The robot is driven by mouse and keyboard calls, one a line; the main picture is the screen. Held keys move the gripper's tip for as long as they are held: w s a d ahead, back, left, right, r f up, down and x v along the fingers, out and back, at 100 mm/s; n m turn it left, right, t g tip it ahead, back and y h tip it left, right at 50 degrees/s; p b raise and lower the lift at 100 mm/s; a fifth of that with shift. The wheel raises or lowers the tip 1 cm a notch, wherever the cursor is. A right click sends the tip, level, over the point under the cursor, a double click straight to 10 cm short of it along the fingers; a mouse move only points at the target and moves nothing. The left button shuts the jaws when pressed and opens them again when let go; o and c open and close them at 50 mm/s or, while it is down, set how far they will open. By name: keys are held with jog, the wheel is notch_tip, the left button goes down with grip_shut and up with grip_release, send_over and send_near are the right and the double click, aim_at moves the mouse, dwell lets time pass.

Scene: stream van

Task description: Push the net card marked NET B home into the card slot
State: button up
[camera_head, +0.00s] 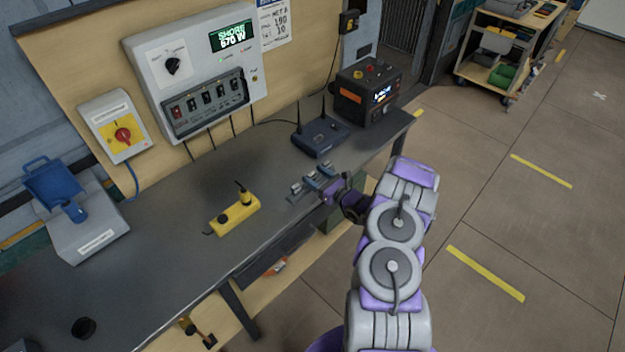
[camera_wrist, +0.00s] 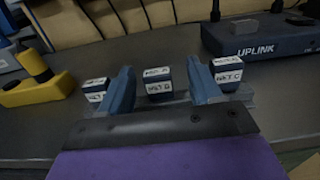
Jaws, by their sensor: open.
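The card NET B (camera_wrist: 158,86) stands in the middle of the wrist view, a dark blue block with a white labelled front. NET A (camera_wrist: 95,91) is to its left and NET C (camera_wrist: 228,77) to its right. My gripper (camera_wrist: 159,72) is open, one blue finger on each side of NET B; I cannot tell whether either touches it. The cards sit at a low grey rack (camera_wrist: 251,98), mostly hidden by my gripper, and the slot itself is not clear. In the head view my gripper (camera_head: 327,187) is at the rack (camera_head: 296,198) near the bench's front edge.
The UPLINK box (camera_wrist: 255,48) stands behind the rack to the right; its antennas show in the head view (camera_head: 321,136). A yellow box (camera_head: 236,213) lies left of the rack. A black and orange power unit (camera_head: 366,92) stands at the bench's far end. The bench (camera_head: 170,265) is largely clear at front left.

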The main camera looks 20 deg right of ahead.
aim_at(314, 175)
jog(key=shift+a+b+x, duration=0.25)
jog(key=shift+b+x, duration=0.15)
jog(key=shift+x, duration=1.5)
jog(key=shift+s, duration=0.1)
jog(key=shift+c, duration=0.2)
jog(key=shift+d, duration=0.25)
jog(key=c, duration=0.4)
jog(key=shift+a, duration=0.15)
jog(key=c, duration=0.6)
